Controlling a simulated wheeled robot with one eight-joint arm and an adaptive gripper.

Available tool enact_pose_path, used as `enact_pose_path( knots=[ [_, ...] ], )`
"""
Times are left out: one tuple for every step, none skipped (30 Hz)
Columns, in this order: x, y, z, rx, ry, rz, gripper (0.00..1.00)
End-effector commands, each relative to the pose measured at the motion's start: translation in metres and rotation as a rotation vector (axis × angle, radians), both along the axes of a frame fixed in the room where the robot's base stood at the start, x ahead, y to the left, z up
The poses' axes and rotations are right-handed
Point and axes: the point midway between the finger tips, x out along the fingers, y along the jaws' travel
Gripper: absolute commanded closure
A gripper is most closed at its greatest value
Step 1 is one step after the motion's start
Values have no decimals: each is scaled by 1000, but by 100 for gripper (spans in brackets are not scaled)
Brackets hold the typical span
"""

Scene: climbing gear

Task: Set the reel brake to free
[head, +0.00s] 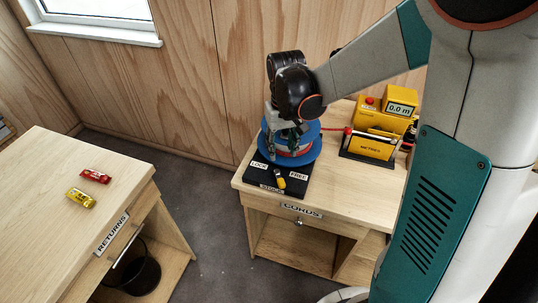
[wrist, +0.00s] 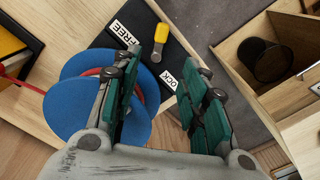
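The cord reel (head: 292,157) has blue flanges and stands on a black base (head: 268,179) on the cords table. A yellow-handled brake lever (head: 280,180) sits at the front of the base, between the LOCK label (head: 259,165) on the left and the FREE label (head: 298,175) on the right. In the wrist view the lever (wrist: 149,92) shows near the left finger, between the FREE label (wrist: 125,34) and the LOCK label (wrist: 169,80). My gripper (head: 284,140) is open and empty, in front of the reel's upper part in the head view. Its gap to the lever is unclear.
A yellow meter (head: 372,145) reading 0.0 m stands right of the reel, joined by a red cord. The returns table (head: 65,160) at left holds a red and a yellow item. A black bin (head: 135,272) stands below it. Floor is clear between the tables.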

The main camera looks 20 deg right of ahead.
Motion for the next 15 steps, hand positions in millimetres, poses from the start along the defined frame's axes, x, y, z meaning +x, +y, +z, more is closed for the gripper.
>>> enact_pose_path(
  knots=[
    [0,0,-3,0,3,0,60],
    [0,0,-5,0,3,0,60],
    [0,0,-9,0,4,0,60],
    [0,0,-12,0,3,0,60],
    [0,0,-16,0,3,0,60],
    [0,0,-22,0,3,0,60],
    [0,0,-28,0,3,0,60],
    [0,0,-33,0,3,0,60],
    [0,0,-41,0,3,0,60],
    [1,0,-47,0,2,0,60],
    [1,0,-53,0,2,0,60],
    [0,0,-61,0,2,0,60],
    [1,0,-67,0,2,0,60],
    [0,0,-73,0,2,0,60],
    [0,0,-81,0,2,0,60]
  ],
)
